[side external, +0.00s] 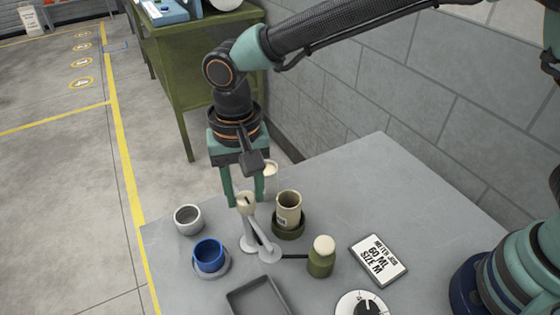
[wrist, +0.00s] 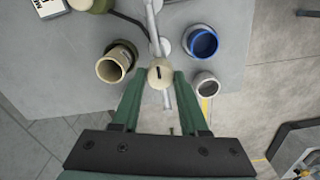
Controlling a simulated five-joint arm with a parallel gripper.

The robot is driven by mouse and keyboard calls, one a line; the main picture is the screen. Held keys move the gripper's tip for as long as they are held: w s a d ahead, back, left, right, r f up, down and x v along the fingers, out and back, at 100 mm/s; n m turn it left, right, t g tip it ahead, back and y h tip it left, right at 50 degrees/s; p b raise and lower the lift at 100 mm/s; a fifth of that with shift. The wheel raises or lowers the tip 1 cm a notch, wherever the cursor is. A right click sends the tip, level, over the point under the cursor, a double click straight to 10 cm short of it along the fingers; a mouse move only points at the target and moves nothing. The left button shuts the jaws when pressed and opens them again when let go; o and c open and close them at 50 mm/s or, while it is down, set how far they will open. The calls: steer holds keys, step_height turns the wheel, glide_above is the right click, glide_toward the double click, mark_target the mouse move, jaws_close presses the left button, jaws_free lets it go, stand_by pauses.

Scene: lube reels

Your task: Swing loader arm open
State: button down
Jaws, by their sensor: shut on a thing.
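The loader arm (side external: 250,229) is a pale grey lever with a cream knob (side external: 246,203) on its upper end, standing on the grey table. In the wrist view the knob (wrist: 160,74) has a dark slot and sits between my two green fingers. My gripper (side external: 245,199) points down and is shut on the knob. The lever's foot and grey links (side external: 264,243) sit below it, with a dark rod running right to a green bottle (side external: 320,262) with a cream cap. A tan cup (side external: 289,208) stands in a dark green holder (side external: 288,230) just right of the lever.
A grey cup (side external: 188,219) and a blue cup (side external: 209,256) on a grey base stand left of the lever. A grey tray (side external: 258,297), dial (side external: 364,305) and job sign (side external: 378,259) lie nearer. The table's back right (side external: 365,170) is clear, below a block wall.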

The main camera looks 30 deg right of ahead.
mark_target(245, 197)
steer(key=shift+r, duration=0.1)
stand_by(0.3)
steer(key=shift+c, duration=2.2)
jaws_free()
step_height(245, 197, up, 12)
